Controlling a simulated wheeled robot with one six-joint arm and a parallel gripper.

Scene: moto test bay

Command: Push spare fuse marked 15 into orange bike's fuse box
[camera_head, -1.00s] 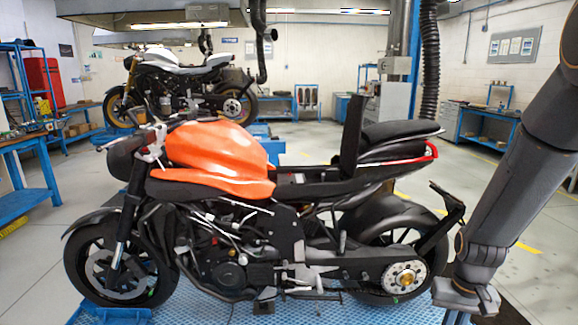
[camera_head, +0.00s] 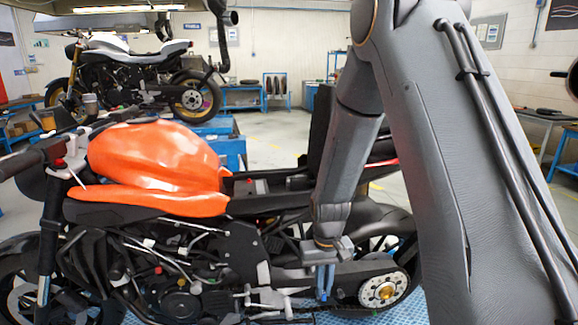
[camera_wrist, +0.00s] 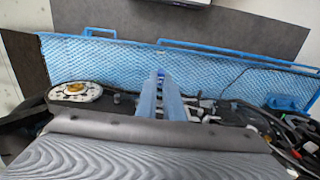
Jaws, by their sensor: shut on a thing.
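The orange bike (camera_head: 160,160) stands side-on in the head view, its front wheel to the left. My gripper (camera_head: 325,290) hangs pointing down on the near side of the bike, by the lower frame and in front of the rear wheel. In the wrist view its two blue fingers (camera_wrist: 161,82) are closed on a small blue piece at their tips, which I take to be the fuse; no marking is readable. The open bay (camera_head: 265,184) behind the tank shows dark parts and a small red spot. I cannot make out the fuse box; my arm hides part of the tail.
The bike stands on a blue textured platform (camera_wrist: 115,60) with raised blue rails. The rear sprocket (camera_head: 383,289) is right of my gripper. A second, white bike (camera_head: 115,55) stands behind at left. Open floor (camera_head: 275,150) lies beyond the orange bike.

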